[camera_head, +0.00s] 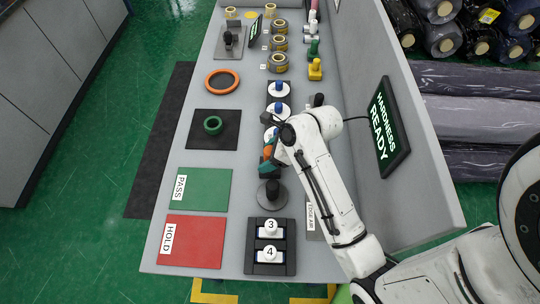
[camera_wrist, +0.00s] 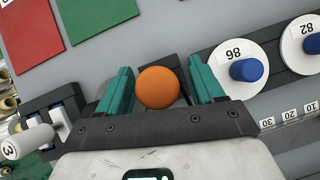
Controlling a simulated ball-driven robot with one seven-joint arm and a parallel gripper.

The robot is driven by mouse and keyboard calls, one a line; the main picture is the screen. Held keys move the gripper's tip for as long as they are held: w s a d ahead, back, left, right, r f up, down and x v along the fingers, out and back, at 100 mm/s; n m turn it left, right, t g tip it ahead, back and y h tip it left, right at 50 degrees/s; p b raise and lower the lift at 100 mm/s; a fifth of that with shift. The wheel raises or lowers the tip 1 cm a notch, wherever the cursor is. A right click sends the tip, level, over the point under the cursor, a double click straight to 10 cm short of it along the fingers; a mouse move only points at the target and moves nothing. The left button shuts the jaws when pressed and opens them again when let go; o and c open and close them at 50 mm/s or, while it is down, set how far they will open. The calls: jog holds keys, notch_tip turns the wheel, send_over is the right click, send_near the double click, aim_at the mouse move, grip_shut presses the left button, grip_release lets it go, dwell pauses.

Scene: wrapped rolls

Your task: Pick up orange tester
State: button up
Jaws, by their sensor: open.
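The orange tester shows in the wrist view as a round orange top (camera_wrist: 158,87), seen end-on. In the head view a small orange part of it (camera_head: 267,152) shows beside my wrist, and the rest is hidden by my arm. My gripper (camera_wrist: 160,68) is open, with one teal finger on each side of the orange top and a gap on both sides. In the head view my gripper (camera_head: 268,163) is low over the middle of the bench, partly hidden by my arm. How deep the fingers reach around the tester cannot be told.
White discs with blue knobs (camera_head: 279,89) stand behind the gripper. A black-handled round weight (camera_head: 272,195) and a tray with pieces 3 and 4 (camera_head: 285,262) stand in front. Green PASS (camera_head: 205,189) and red HOLD (camera_head: 203,241) mats lie left. A sign (camera_head: 387,128) stands right.

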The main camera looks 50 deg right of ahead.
jog(key=shift+x, duration=0.75)
jog(key=shift+c, duration=0.2)
grip_shut()
